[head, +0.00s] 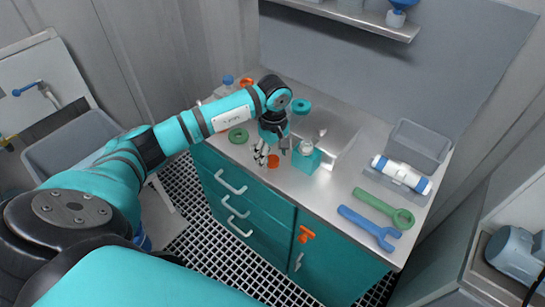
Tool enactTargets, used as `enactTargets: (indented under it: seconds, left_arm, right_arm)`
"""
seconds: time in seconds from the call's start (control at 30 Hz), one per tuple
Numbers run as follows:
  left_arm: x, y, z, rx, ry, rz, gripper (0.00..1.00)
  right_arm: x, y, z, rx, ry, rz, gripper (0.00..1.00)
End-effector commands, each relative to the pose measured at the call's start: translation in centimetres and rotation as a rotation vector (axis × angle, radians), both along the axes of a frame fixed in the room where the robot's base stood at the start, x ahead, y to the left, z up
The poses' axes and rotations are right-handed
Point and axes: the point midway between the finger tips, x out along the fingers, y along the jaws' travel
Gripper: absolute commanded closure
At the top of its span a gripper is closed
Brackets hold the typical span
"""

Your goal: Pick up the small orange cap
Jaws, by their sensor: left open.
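The small orange cap (273,161) lies flat on the metal bench top near its front edge. My left gripper (273,150) is just above and behind it in the head view, pointing down. Its fingers are open, one on the left and one on the right, and nothing shows between them. I cannot tell whether the fingers touch the bench. The cap looks apart from the fingers. My right gripper is not in view.
A teal block holding a clear jar (308,150) stands close right of the gripper. A green ring (238,135) lies left, a teal ring (301,105) behind. A green wrench (384,208), blue wrench (369,228), white-blue cylinder (402,174) and grey tray (418,146) are at right.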

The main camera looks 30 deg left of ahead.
Motion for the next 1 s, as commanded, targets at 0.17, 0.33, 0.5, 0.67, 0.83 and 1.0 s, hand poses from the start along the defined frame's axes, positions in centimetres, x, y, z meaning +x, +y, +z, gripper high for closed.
enactTargets:
  seconds: [0.17,0.33,0.5,0.67,0.83,1.0]
  left_arm:
    - [-0.03,-0.03,-1.12,0.000,0.000,-0.001,0.35]
    - [-0.01,-0.01,-1.14,0.000,-0.001,-0.001,0.35]
    - [-0.01,0.00,-1.11,0.000,0.000,0.000,0.56]
    - [-0.01,0.00,-1.09,0.000,0.000,0.000,0.77]
    - [-0.01,0.01,-1.08,0.000,-0.001,0.000,0.80]
    - [0.03,0.02,-0.92,0.001,-0.001,0.000,0.80]
  right_arm:
    - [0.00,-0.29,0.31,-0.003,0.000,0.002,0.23]
    - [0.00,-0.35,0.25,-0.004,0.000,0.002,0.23]
    - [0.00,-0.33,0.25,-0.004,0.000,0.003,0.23]
    - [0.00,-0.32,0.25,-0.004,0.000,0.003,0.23]
    - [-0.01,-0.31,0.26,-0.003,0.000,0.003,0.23]
    - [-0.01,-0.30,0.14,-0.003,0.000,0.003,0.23]
